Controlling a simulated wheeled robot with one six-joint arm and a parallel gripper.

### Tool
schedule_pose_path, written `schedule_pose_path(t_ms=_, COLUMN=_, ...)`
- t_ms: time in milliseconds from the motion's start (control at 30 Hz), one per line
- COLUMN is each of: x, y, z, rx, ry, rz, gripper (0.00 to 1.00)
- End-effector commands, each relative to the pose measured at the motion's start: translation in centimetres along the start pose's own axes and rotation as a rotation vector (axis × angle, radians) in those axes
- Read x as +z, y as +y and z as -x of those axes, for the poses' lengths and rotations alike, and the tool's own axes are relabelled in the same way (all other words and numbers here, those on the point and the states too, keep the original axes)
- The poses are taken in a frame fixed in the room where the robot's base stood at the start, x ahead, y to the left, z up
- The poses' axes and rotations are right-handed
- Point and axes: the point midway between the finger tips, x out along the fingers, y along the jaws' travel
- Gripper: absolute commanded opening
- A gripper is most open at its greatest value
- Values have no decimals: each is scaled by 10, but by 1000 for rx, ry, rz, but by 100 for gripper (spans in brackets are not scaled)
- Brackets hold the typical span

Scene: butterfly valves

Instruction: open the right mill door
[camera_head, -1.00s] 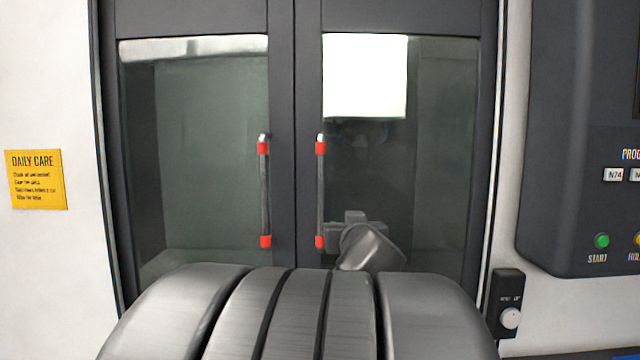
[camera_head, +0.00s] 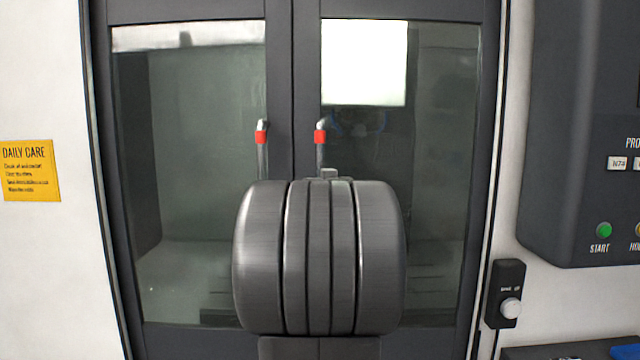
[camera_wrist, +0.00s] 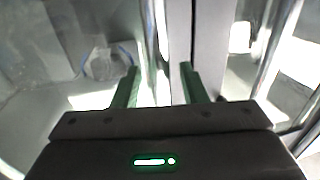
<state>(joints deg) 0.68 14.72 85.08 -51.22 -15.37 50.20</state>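The right mill door (camera_head: 487,150) is a dark-framed glass door, shut against the left door (camera_head: 105,150) in the head view. Its vertical handle (camera_head: 320,150) has a red band near the top; its lower part is hidden behind my arm. My gripper is almost wholly hidden there, level with the handle's lower part. In the wrist view my gripper (camera_wrist: 160,66) is open, its two green fingers apart. A bright vertical bar (camera_wrist: 152,35) shows between the fingers' lines. I cannot tell whether it is within their reach or touches them.
The left door's handle (camera_head: 262,150) stands close beside the right one. A control panel (camera_head: 575,130) juts out at the right, with a small knob box (camera_head: 505,293) below it. A yellow care sign (camera_head: 30,170) is on the left wall.

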Motion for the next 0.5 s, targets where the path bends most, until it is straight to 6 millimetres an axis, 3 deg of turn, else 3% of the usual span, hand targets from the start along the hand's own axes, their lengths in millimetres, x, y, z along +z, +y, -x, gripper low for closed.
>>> schedule_pose_path(t_ms=200, x=0, y=0, z=-16, rx=0, ry=1, rz=0, gripper=39)
schedule_pose_path(t_ms=500, x=0, y=0, z=-17, rx=0, ry=1, rz=0, gripper=39)
